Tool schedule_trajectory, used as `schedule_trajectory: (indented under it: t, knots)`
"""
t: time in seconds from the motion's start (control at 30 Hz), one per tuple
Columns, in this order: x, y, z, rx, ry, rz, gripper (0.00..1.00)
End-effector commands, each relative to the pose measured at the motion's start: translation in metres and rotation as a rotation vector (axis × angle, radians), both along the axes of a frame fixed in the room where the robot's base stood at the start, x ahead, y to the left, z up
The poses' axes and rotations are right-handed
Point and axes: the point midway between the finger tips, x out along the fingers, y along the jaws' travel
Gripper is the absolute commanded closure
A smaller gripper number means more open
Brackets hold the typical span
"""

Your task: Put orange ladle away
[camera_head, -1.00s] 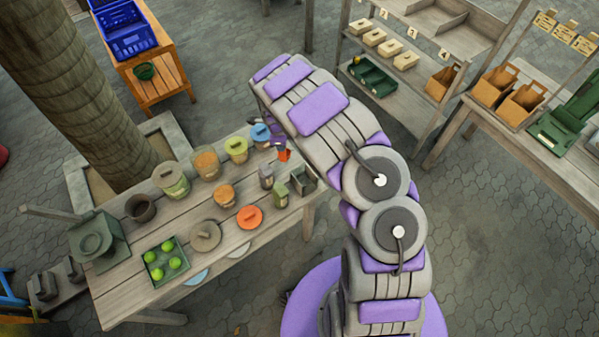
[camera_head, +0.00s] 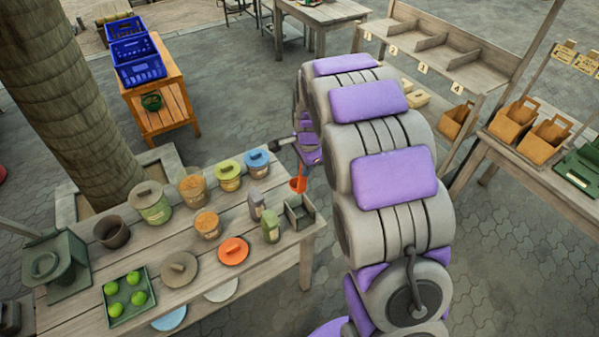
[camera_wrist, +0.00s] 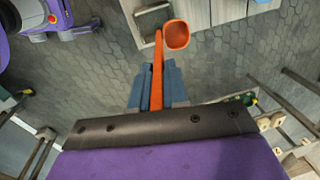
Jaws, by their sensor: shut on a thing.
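The orange ladle (camera_wrist: 158,65) is in my gripper (camera_wrist: 157,85); the blue-grey fingers are shut on its handle in the wrist view. Its bowl (camera_wrist: 177,36) extends past the fingertips. In the head view the ladle (camera_head: 298,184) hangs below my gripper (camera_head: 306,152), beside the right end of the wooden table (camera_head: 230,290). Part of the gripper is hidden behind my arm in that view. A small open grey box (camera_head: 300,212) stands on the table's right end, just below the ladle in the picture.
Lidded pots, including a blue-lidded one (camera_head: 256,163), crowd the table, with an orange lid (camera_head: 233,251) and a tray of green apples (camera_head: 128,297). Blue crates (camera_head: 140,70) stand on an orange bench behind. A numbered shelf (camera_head: 430,55) and brown carriers (camera_head: 515,117) are at right.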

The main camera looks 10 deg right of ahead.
Motion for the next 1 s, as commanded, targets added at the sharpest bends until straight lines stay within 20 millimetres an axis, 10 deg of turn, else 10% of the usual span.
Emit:
schedule_trajectory:
  t: [1.0]
  knots:
    - [-0.014,-0.003,-0.061,0.004,0.004,0.077,1.00]
